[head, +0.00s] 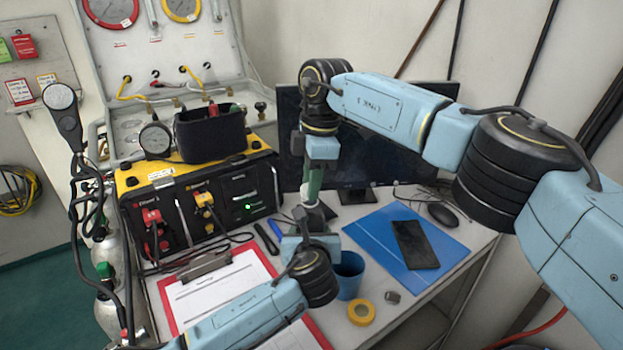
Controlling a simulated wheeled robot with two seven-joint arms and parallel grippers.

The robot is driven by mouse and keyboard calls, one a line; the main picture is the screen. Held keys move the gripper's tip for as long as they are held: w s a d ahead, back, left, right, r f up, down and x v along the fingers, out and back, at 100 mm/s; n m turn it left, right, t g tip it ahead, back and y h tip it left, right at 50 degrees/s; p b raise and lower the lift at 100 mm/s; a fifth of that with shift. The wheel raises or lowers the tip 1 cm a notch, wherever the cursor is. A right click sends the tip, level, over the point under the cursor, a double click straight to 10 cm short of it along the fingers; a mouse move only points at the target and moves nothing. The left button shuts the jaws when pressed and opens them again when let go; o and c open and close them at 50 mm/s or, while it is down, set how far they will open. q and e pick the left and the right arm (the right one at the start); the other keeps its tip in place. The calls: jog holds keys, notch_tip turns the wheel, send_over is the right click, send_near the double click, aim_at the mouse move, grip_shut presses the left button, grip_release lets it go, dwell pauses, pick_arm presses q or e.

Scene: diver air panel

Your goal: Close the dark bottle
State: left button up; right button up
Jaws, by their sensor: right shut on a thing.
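The dark bottle (319,212) seems to be the small dark shape standing on the table in front of the monitor; much of it is hidden by my grippers. My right gripper (312,196) points down from above and is right over the dark shape. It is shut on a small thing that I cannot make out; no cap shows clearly. My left gripper (304,226) reaches up from the bottom, close in front of the dark shape. Its fingers are too small and covered to tell whether they are open or touch the bottle.
A blue cup (349,277), yellow tape roll (361,312) and blue mat (440,258) with a black tablet (414,244) lie to the right. A red clipboard (255,262) lies left. The yellow-black air panel box (130,181) and monitor (378,160) stand behind.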

jog(key=shift+f, duration=0.55)
pick_arm(q)
grip_shut()
pick_arm(e)
jog(key=m, duration=0.6)
jog(key=shift+m+t, duration=0.3)
jog(key=shift+t, duration=0.1)
jog(key=o, duration=0.9)
jog(key=shift+r, duration=2.25)
jog(key=shift+c, duration=0.2)
